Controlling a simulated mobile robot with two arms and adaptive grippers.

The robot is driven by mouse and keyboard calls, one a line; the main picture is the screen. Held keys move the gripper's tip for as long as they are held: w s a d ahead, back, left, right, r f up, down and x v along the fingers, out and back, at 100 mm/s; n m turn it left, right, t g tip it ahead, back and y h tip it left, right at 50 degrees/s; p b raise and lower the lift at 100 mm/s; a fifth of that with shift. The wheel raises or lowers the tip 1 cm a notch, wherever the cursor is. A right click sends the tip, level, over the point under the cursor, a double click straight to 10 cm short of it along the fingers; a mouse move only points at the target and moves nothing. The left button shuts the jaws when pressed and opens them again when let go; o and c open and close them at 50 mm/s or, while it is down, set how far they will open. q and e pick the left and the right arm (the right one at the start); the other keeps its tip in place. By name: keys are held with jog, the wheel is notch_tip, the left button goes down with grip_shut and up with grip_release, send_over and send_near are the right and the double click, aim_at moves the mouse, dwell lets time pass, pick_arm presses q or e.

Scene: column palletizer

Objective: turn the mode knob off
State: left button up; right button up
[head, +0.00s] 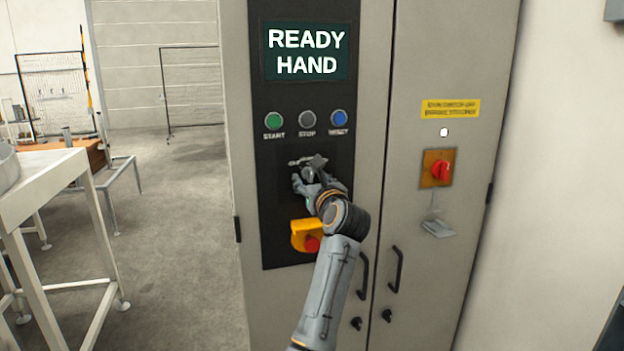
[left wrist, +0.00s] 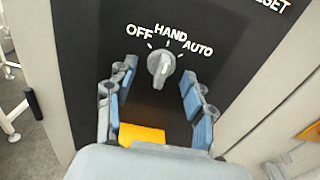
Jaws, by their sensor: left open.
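The mode knob (left wrist: 161,66) is a grey round knob on the black panel, with OFF, HAND and AUTO printed around its top. Its ridge seems to point at HAND. The display (head: 306,51) reads READY HAND. My left gripper (head: 309,177) is in front of the knob and hides most of it in the head view. In the left wrist view its blue-padded fingers are open, one on each side of the knob, with gaps visible to it. My right gripper is in neither view.
Green start (head: 273,120), grey stop (head: 307,119) and blue reset (head: 339,119) buttons sit above the knob. A red emergency button (head: 311,243) on a yellow box (head: 299,229) sits below. A red rotary switch (head: 442,171) is on the right door.

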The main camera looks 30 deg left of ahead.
pick_arm(q)
jog(key=shift+s+r, duration=0.1)
jog(key=shift+s, duration=0.05)
jog(key=shift+d, duration=0.1)
jog(key=c, duration=0.4)
grip_shut()
jog(key=shift+n+b, duration=0.3)
jog(key=shift+b, duration=0.05)
jog(key=shift+f+n+b, duration=0.2)
jog(key=shift+n+b, duration=0.2)
jog(key=shift+b, duration=0.3)
jog(key=shift+w+d+r+n+b, duration=0.1)
jog(key=shift+r+n+b, duration=0.1)
jog(key=shift+n+b, duration=2)
jog(key=shift+w+d+r+n+b, duration=0.1)
jog(key=shift+r+n+b, duration=0.05)
jog(key=shift+n+b, duration=2.05)
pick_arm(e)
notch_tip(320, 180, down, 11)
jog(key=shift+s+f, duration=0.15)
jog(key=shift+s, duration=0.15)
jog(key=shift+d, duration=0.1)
pick_arm(q)
jog(key=shift+r, duration=0.1)
